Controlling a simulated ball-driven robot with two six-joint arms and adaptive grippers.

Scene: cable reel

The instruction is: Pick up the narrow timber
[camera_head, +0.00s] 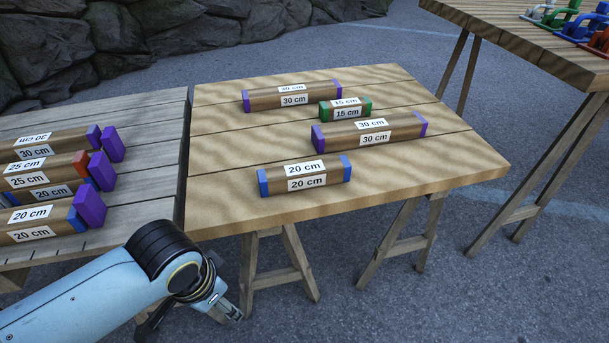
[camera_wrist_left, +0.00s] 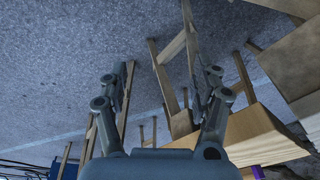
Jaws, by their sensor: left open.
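Several labelled timbers lie on the middle wooden table (camera_head: 400,185). A 30 cm timber with purple ends (camera_head: 291,97) lies at the back. A short 15 cm timber with green ends (camera_head: 345,109) lies right of it. A thicker-looking 30 cm timber with purple ends (camera_head: 368,131) lies in front of that. A 20 cm timber with blue ends (camera_head: 304,176) lies nearest. Which one is the narrow timber is not certain. My left gripper (camera_head: 228,308) is low, in front of the table's left front edge, apart from all timbers. It is open and empty in the left wrist view (camera_wrist_left: 160,85).
A greyer table (camera_head: 150,115) on the left bears several timbers, some with purple end blocks (camera_head: 90,203). A higher table (camera_head: 545,58) at the right holds coloured clamp-like items (camera_head: 565,18). Trestle legs (camera_head: 283,262) stand below the middle table. Stone wall (camera_head: 150,30) behind.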

